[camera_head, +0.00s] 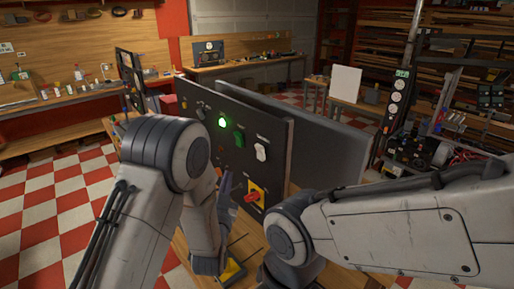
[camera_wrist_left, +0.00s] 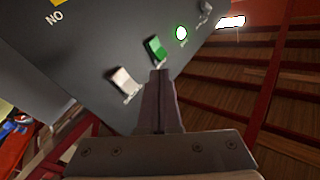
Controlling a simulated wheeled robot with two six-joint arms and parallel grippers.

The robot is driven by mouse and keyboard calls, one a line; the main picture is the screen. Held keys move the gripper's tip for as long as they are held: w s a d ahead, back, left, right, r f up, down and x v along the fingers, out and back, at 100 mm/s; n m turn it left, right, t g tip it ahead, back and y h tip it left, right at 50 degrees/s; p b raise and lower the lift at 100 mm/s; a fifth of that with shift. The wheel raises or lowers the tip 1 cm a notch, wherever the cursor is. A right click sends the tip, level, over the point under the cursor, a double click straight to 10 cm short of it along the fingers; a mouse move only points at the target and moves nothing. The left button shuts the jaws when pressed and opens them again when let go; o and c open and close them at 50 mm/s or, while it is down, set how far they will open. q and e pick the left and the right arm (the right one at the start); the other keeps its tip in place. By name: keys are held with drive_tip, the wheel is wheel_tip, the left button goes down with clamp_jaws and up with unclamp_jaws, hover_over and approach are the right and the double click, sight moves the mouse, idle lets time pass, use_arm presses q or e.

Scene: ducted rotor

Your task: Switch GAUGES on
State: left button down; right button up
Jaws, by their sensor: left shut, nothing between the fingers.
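A dark upright panel (camera_head: 275,135) carries the controls. On it are a lit round green lamp (camera_head: 222,122), a green rocker switch (camera_head: 239,138) and a white rocker switch (camera_head: 262,152). I cannot read which is labelled GAUGES. The left wrist view also shows the white switch (camera_wrist_left: 125,82), green switch (camera_wrist_left: 154,48) and green lamp (camera_wrist_left: 181,33). My left gripper (camera_head: 227,182) is shut and empty in front of the panel. In the wrist view its fingertips (camera_wrist_left: 160,76) appear just below the green switch; contact cannot be told. My right gripper is not visible.
A red rotary knob on a yellow plate (camera_head: 256,195) sits low on the panel, near my left gripper. A grey panel (camera_head: 335,135) stands behind. My right forearm fills the lower right. Workbenches line the walls.

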sight(260, 152)
use_arm(q)
drive_tip(key=w+d+r+p, duration=0.3)
drive_tip(key=w+d, duration=0.1)
drive_tip(key=d, duration=0.2)
drive_tip(key=shift+w+d+r+p, duration=0.3)
drive_tip(key=shift+w+r+p, duration=0.05)
drive_tip(key=shift+r, duration=0.05)
idle(1.2)
idle(0.9)
drive_tip(key=shift+w+d+r, duration=0.15)
drive_tip(key=shift+w+d, duration=0.05)
drive_tip(key=shift+d, duration=0.05)
